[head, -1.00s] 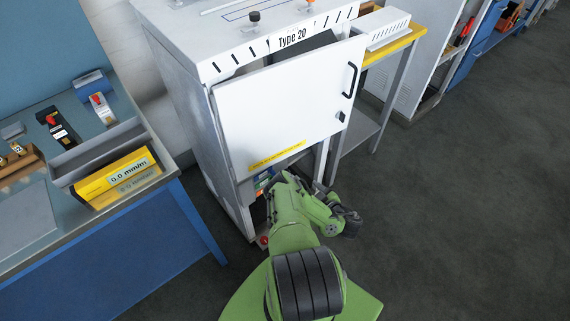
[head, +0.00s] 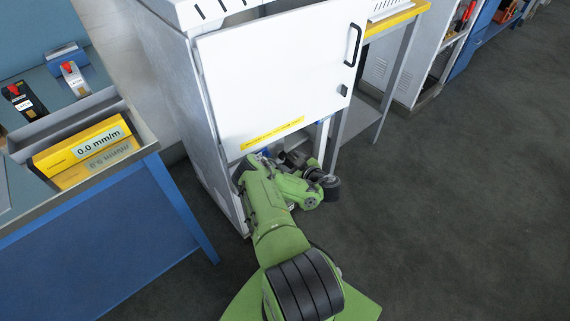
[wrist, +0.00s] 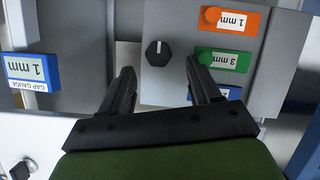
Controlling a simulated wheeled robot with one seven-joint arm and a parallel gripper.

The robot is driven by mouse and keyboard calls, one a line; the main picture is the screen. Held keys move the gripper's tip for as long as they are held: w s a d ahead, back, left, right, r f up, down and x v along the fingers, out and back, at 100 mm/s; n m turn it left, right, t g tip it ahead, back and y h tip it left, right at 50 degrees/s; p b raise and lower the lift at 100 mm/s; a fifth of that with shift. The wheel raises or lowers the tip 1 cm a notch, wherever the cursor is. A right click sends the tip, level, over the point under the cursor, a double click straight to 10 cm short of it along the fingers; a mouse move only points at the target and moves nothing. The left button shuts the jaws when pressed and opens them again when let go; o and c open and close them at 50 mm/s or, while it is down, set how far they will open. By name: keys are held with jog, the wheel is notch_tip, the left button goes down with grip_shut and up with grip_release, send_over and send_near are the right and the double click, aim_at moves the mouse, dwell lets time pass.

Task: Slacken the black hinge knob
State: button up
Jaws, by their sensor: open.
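A black round knob (wrist: 158,53) with a white pointer line sits on a grey panel (wrist: 160,90) in the wrist view. I cannot tell whether it is the hinge knob. My gripper (wrist: 160,72) is open and empty. Its two black fingers point at the panel, one to each side of the knob and a little short of it, with no contact visible. In the head view my arm reaches in below the white cabinet door (head: 270,85), and the fingers and knob cannot be made out there.
Orange 1 mm (wrist: 232,20), green 3 mm (wrist: 224,60) and blue (wrist: 222,94) gauge blocks are right of the knob; a blue 1 mm gauge (wrist: 32,72) is left. A blue bench (head: 110,215) stands left of the cabinet. Floor at right is clear.

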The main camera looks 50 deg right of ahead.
aim_at(284, 156)
jog(key=b+x, duration=0.1)
jog(key=x, duration=0.2)
jog(key=shift+w+f, duration=0.2)
jog(key=shift+f, duration=0.05)
jog(key=shift+w+d, duration=0.25)
jog(key=shift+w, duration=0.25)
jog(key=c, duration=1)
jog(key=shift+c, duration=0.2)
